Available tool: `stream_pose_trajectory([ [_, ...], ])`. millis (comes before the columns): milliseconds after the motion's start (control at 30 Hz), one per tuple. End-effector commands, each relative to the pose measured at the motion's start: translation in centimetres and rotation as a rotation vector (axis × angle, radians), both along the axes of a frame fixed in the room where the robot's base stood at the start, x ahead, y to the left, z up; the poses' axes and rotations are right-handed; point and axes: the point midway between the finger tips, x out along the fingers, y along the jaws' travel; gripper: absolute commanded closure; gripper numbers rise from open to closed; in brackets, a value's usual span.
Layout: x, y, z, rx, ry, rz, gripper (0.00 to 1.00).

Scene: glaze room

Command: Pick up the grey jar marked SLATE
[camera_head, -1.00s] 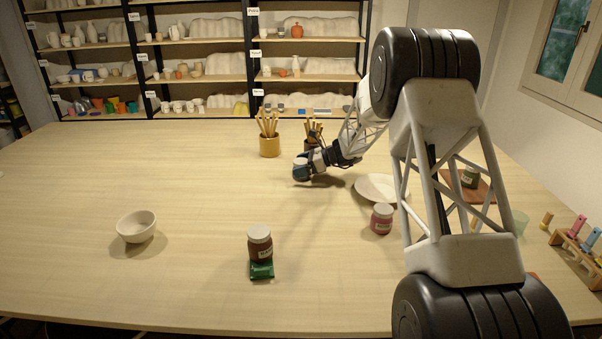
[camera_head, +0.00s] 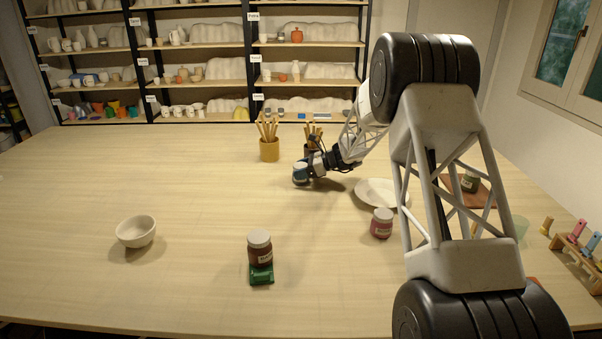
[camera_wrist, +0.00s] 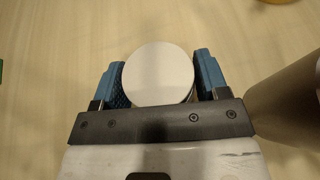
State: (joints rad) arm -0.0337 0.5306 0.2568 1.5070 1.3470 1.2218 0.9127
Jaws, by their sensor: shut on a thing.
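My gripper (camera_wrist: 160,85) is shut on a jar whose round white lid (camera_wrist: 160,75) shows between the blue finger pads in the wrist view. In the head view, my gripper (camera_head: 302,173) and the lid of this jar (camera_head: 299,166) are low over the far middle of the table, in front of the brush pots. The fingers hide most of the jar's body, so I cannot read its label or be sure of its colour. I cannot tell whether it touches the table.
An ochre brush pot (camera_head: 269,150) and a darker one (camera_head: 313,150) stand close behind. A white plate (camera_head: 378,192) and a pink-red jar (camera_head: 381,226) are right. A brown-red jar (camera_head: 260,250) sits on a green block (camera_head: 261,276). A bowl (camera_head: 136,232) is left.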

Motion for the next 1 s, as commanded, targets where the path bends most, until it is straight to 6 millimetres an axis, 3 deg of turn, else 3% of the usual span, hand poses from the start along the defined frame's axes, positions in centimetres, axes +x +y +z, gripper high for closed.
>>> stream_pose_trajectory([
  [400,-0.2,0.0,3.6,0.001,-0.001,0.000,0.63],
  [1000,-8.8,-1.8,4.4,0.000,-0.001,-0.001,0.63],
])
